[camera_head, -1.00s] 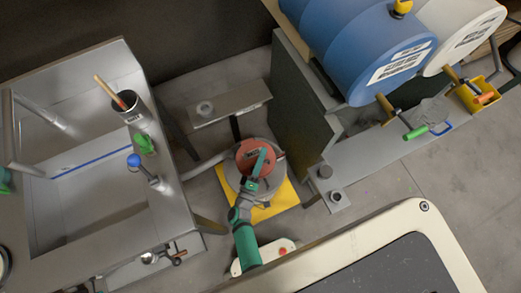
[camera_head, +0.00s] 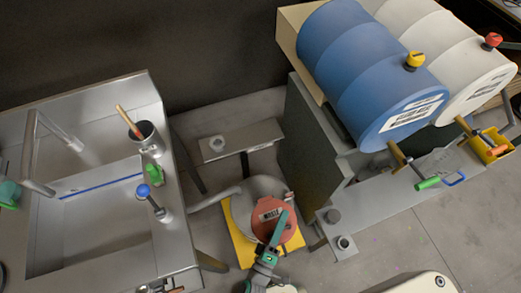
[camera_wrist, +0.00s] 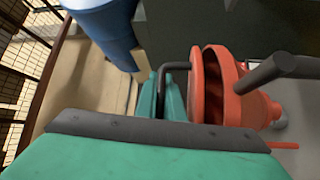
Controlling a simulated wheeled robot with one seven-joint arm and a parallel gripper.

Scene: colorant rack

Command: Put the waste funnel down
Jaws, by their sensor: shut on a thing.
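The waste funnel is a round red piece with a labelled lid (camera_head: 266,214), above the front part of a grey drum (camera_head: 240,212) in the head view. In the wrist view its red flange and body (camera_wrist: 232,85) lie right of my fingers, the lid a little apart from the body. My teal gripper (camera_head: 281,222) crosses the lid in the head view. In the wrist view my gripper (camera_wrist: 172,88) is shut on a dark bent handle (camera_wrist: 176,66) of the funnel. The drum's opening is hidden, so I cannot tell whether the spout touches it.
The drum stands on a yellow base (camera_head: 241,248). A low metal shelf (camera_head: 240,142) is behind. Blue (camera_head: 360,75) and white (camera_head: 450,70) barrels lie on a rack at right.

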